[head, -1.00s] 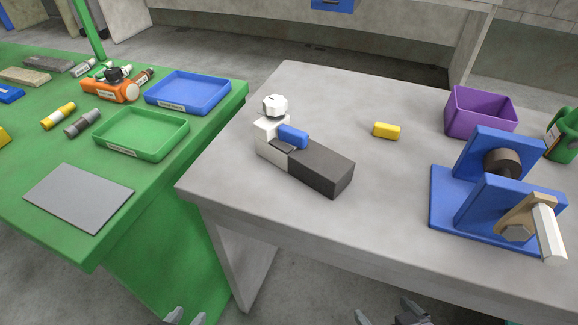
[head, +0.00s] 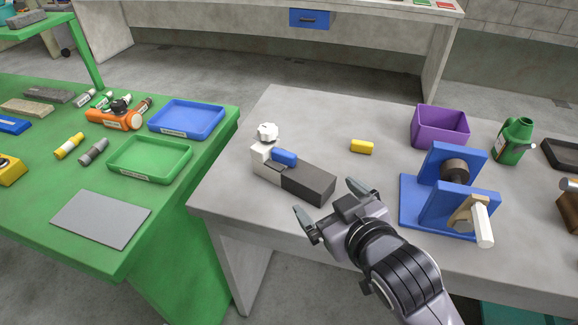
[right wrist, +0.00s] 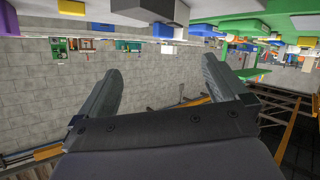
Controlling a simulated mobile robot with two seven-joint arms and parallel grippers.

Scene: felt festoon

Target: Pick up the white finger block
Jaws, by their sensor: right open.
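The white finger block (head: 262,155) stands on the grey table, at the left end of a dark grey block (head: 310,182). My right gripper (head: 327,200) is open and empty, near the table's front edge, to the right of and nearer than the white block. In the right wrist view its two fingers (right wrist: 165,90) are spread with nothing between them. My left gripper is not in view.
A yellow block (head: 361,147) lies behind the dark block. A blue fixture (head: 408,205) stands at right, with a purple bin (head: 440,128) and a green container (head: 513,142) behind it.

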